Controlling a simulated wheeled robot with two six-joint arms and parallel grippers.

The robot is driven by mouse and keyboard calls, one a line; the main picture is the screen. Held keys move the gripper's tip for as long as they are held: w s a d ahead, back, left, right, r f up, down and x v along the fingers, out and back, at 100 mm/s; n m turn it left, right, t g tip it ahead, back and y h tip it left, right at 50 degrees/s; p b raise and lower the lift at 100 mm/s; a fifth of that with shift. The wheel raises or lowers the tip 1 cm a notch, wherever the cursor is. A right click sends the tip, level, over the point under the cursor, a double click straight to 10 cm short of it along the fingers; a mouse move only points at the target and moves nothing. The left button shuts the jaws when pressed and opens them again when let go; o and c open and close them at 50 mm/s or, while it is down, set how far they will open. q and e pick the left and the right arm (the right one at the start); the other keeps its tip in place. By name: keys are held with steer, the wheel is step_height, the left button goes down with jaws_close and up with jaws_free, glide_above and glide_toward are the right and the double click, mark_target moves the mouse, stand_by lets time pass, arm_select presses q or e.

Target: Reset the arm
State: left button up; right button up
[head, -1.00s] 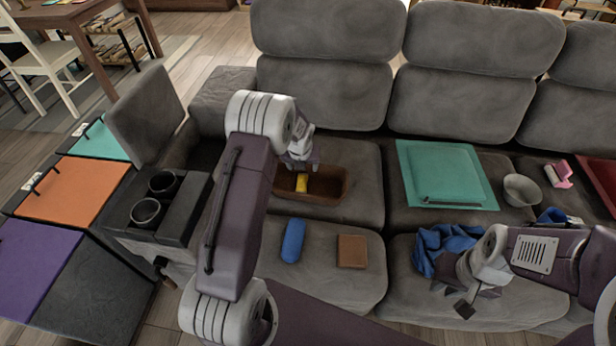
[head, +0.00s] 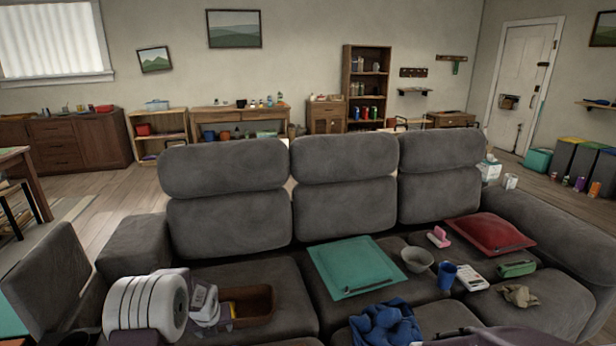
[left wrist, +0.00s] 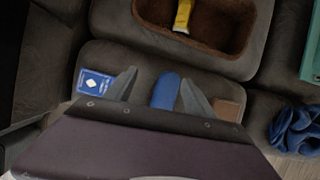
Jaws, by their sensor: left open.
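My left arm (head: 145,305) stands at the lower left of the head view, in front of the sofa's left seat. My left gripper (left wrist: 158,82) is open in the left wrist view, its two dark fingers spread. A blue rounded object (left wrist: 166,90) lies on the seat cushion and shows between the fingers; nothing appears gripped. In the head view the arm's wrist hides most of the gripper. My right gripper is out of view; only a dark purple part of my right arm (head: 500,341) shows along the bottom edge.
A brown box (head: 262,304) sits on the left seat, with a yellow item (left wrist: 183,16) inside. A blue card pack (left wrist: 96,82), brown block (left wrist: 229,108) and blue cloth (head: 386,325) lie nearby.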

arm_select(q)
step_height(320, 180, up, 7)
steer(key=w+d+t, duration=0.1)
steer(key=w+d, duration=0.1)
steer(key=d, duration=0.1)
steer(key=s+d+r+n, duration=0.3)
steer(key=s+r, duration=0.1)
steer(key=s, duration=0.3)
steer(key=s+d+f+n+g+h, duration=0.1)
steer(key=s+d+f+n+g, duration=0.1)
steer(key=s+n, duration=1.05)
steer(key=s+d+f+n+g+h, duration=0.1)
steer(key=s+f+n+g, duration=0.1)
steer(key=s+n, duration=1.05)
steer(key=w+r+n+p, duration=0.1)
steer(key=r+n+p, duration=0.1)
steer(key=r+p, duration=0.8)
steer(key=w+r+n+p, duration=0.2)
steer(key=r+p, duration=0.8)
steer(key=shift+w+d+r+n, duration=0.2)
steer(key=shift+w+r+n, duration=0.1)
steer(key=shift+r, duration=0.1)
arm_select(e)
step_height(320, 180, up, 20)
steer(key=shift+w+r, duration=0.25)
steer(key=shift+w, duration=0.05)
arm_select(q)
steer(key=shift+f, duration=0.1)
arm_select(e)
steer(key=shift+f, duration=0.1)
